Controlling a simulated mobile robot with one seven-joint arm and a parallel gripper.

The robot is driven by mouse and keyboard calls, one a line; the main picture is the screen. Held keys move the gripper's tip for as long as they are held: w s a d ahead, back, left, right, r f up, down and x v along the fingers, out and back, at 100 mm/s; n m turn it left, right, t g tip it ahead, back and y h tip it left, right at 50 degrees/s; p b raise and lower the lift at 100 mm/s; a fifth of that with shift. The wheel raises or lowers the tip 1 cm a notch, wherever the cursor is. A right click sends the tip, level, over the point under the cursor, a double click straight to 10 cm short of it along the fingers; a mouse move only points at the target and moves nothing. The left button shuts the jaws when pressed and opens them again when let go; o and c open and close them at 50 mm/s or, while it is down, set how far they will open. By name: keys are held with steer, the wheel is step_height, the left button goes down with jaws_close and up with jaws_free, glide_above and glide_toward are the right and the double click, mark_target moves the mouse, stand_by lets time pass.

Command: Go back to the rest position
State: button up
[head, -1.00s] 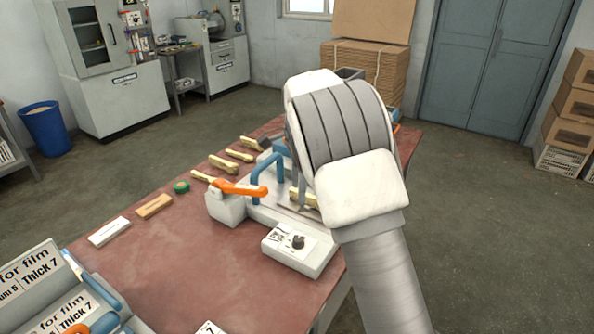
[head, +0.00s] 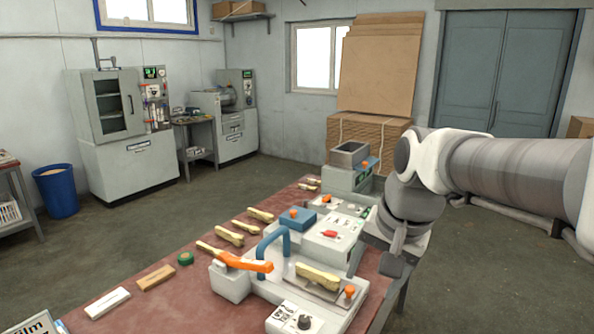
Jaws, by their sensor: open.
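My arm reaches in from the right edge in the head view. My gripper (head: 394,258) hangs at its end, pointing down beside the right edge of the red-topped table (head: 190,308). It is open and holds nothing that I can see; part of it is hidden by the wrist.
A grey bin on a machine (head: 349,154) stands at the far end. Open floor (head: 490,260) lies right of the table.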

steer(key=s+d+f+n+t+h, duration=0.1)
steer(key=s+n, duration=0.4)
steer(key=s, duration=0.7)
steer(key=shift+s+d+f+n+t, duration=0.25)
steer(key=shift+d+f+n+t, duration=0.25)
steer(key=shift+f, duration=0.55)
